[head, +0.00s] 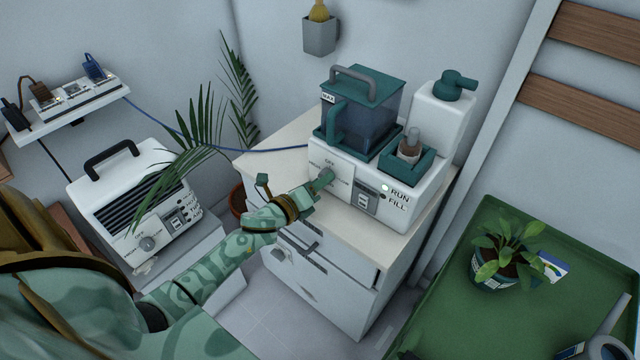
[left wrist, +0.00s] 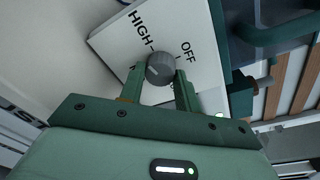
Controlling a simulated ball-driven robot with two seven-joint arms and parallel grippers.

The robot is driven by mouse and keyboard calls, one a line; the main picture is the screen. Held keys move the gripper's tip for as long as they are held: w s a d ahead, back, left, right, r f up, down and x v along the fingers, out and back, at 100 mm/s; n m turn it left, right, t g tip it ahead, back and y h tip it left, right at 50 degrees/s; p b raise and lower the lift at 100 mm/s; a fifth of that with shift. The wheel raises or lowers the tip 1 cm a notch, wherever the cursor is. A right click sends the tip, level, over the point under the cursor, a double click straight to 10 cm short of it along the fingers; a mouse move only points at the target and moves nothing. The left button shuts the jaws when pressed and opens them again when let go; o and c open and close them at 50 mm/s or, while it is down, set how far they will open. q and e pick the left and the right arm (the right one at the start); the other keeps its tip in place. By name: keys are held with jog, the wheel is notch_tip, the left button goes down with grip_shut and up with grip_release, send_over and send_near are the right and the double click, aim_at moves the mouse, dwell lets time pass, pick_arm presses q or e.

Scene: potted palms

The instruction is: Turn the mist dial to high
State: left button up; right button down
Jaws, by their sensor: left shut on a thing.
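The mist machine (head: 405,195) is white with a teal-lidded tank and stands on the cabinet. In the left wrist view its grey round dial (left wrist: 160,68) sits on the white front panel (left wrist: 190,28), with HIGH and OFF printed around it. A pale mark shows on the dial's face; I cannot tell exactly which label it points to. My left gripper (head: 324,181) reaches the machine's front and is shut on the dial, with one finger on each side in the left wrist view (left wrist: 160,82). In the head view the gripper largely hides the dial. My right gripper is not in view.
The white cabinet (head: 340,265) has drawers below the machine. A second white machine (head: 135,205) with a black handle stands at left, near palm fronds (head: 190,135). A wall shelf (head: 75,115) holds a power strip. A green table (head: 440,310) at right bears a potted plant (head: 505,250).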

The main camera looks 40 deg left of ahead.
pick_arm(q)
jog(key=shift+f+m+b, duration=0.15)
jog(key=shift+m+b, duration=0.3)
jog(key=shift+m, duration=0.95)
jog(key=shift+y, duration=0.3)
jog(key=o, duration=1)
jog(key=s, duration=0.5)
jog(key=s+r, duration=0.1)
jog(key=s, duration=0.5)
jog(key=s+a, duration=0.1)
jog(key=s, duration=0.4)
jog(key=shift+s+a+r, duration=0.1)
jog(key=shift+s+r, duration=0.05)
jog(key=shift+r, duration=0.2)
